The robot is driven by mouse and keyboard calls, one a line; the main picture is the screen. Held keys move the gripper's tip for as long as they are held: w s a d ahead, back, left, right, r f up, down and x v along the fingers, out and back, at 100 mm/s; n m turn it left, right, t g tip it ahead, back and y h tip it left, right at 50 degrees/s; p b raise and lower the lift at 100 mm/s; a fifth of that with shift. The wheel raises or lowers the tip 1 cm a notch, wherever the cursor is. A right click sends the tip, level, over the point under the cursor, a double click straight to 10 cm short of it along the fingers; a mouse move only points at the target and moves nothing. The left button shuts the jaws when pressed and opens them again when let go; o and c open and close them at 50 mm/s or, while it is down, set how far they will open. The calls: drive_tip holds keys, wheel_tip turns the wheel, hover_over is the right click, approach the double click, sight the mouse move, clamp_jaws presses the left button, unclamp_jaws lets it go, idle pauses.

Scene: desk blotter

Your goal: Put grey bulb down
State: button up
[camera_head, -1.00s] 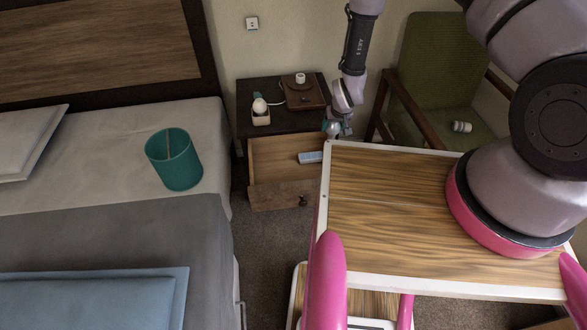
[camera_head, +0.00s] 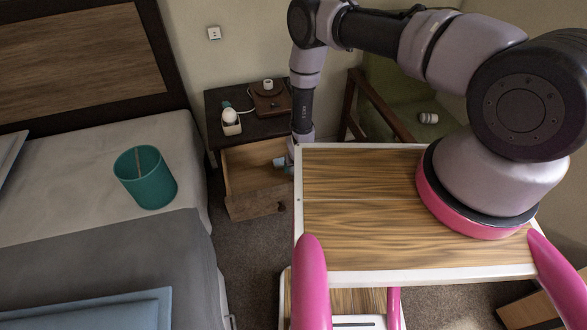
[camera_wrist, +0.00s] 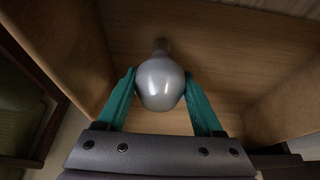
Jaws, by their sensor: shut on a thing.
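The grey bulb (camera_wrist: 160,88) is in the wrist view, its rounded end toward the camera and its narrow neck pointing away. The teal fingers of my gripper (camera_wrist: 160,75) are shut on it, one on each side. The bulb is inside the open wooden drawer (camera_head: 236,166), above or at its floor; I cannot tell whether it touches.
The dark nightstand (camera_head: 247,129) bears a white rounded object (camera_head: 229,116) in a holder and a brown box (camera_head: 270,101). A pale blue item (camera_head: 281,162) shows at the drawer's right. A teal bin (camera_head: 147,180) stands on the bed. Drawer walls flank my gripper.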

drive_tip(key=shift+f, duration=0.2)
drive_tip(key=shift+f, duration=0.1)
drive_tip(key=o, duration=1.2)
